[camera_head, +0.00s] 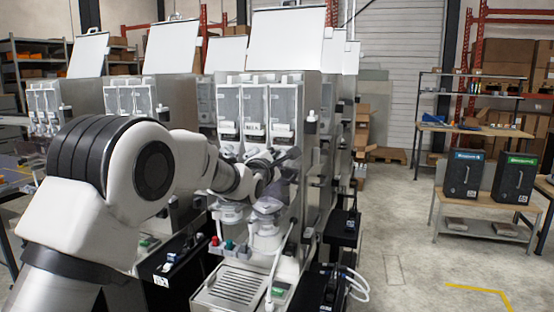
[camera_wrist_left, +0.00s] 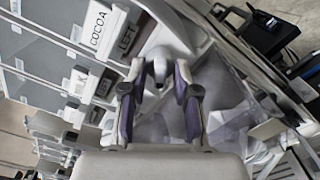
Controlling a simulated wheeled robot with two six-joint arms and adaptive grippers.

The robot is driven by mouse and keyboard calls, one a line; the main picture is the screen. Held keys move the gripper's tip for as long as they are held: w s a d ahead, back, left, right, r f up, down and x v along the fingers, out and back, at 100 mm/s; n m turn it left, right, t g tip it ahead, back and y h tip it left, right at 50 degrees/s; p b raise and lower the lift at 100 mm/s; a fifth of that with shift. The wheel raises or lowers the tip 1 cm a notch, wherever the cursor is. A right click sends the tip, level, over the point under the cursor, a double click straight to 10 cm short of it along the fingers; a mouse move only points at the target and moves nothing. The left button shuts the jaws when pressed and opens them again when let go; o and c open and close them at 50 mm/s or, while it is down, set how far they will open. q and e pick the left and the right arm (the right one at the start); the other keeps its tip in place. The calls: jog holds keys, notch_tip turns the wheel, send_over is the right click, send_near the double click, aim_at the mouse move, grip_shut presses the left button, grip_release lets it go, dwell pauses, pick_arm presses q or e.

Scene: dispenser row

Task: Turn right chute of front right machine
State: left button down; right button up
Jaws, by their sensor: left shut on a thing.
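The front right machine (camera_head: 258,88) is a metal dispenser with three clear canisters and a raised white lid. My left arm crosses in front of it. My left gripper (camera_head: 286,158) is at the right side of the machine, just below the canisters. The piece's lower part is hidden between the fingers. My right gripper is not in view.
Clear funnels (camera_head: 268,206) and a drip tray (camera_head: 232,286) are below the gripper. Black boxes (camera_head: 343,226) with white cables are at the machine's right side. More dispensers (camera_head: 130,97) stand to the left. The floor on the right (camera_head: 400,235) is open.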

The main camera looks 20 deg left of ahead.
pick_arm(q)
jog(key=shift+f, duration=0.2)
jog(key=c, duration=1.2)
grip_release()
jog(key=shift+r, duration=0.1)
jog(key=s, duration=1.2)
jog(key=shift+a, duration=0.25)
